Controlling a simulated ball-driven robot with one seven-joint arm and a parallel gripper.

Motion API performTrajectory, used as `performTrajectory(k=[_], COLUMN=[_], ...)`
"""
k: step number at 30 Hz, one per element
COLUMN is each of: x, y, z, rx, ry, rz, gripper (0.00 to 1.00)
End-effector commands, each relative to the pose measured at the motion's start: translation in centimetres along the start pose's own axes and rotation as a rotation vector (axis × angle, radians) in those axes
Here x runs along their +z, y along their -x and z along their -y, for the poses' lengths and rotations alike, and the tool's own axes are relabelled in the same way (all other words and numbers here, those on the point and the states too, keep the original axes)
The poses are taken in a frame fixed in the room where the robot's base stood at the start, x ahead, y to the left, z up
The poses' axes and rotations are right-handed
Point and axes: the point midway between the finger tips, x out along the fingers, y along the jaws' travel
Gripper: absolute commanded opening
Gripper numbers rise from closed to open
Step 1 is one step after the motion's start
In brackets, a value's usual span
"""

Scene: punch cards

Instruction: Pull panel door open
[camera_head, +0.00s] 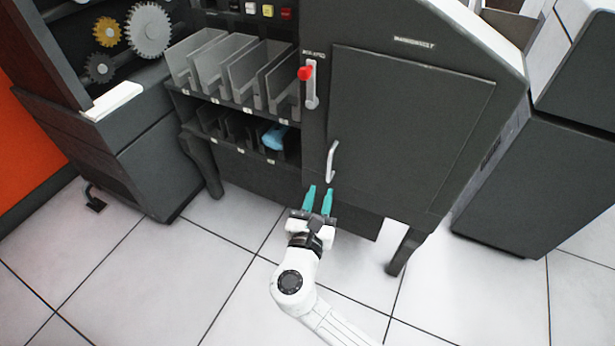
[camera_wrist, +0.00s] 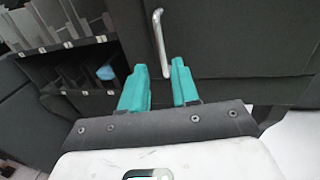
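The panel door (camera_head: 408,125) is a large dark grey rectangle on the front of a dark machine, and it looks shut. Its silver bar handle (camera_head: 332,161) stands upright near the door's left edge. My gripper (camera_head: 318,189) has teal fingers, spread apart, just below the handle in the head view. In the wrist view the handle (camera_wrist: 160,42) shows beyond and between the open fingertips (camera_wrist: 159,68), apart from them. Nothing is held.
A red-knobbed lever (camera_head: 309,85) sits on the machine above and left of the handle. Card slots (camera_head: 232,75) and a blue object (camera_head: 275,138) are on shelves to the left. A machine leg (camera_head: 405,250) stands at lower right. The tiled floor (camera_head: 180,270) in front is clear.

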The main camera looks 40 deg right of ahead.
Motion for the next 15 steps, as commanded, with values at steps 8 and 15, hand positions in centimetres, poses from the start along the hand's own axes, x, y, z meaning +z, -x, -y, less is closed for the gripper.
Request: performTrajectory(k=[8,15], x=[-0.1,0.0], y=[-3.7,-8.0], z=[0.1,0.1], rx=[-0.004,-0.005], ry=[0.0,0.0], rz=[0.003,0.002], gripper=[0.3,0.3])
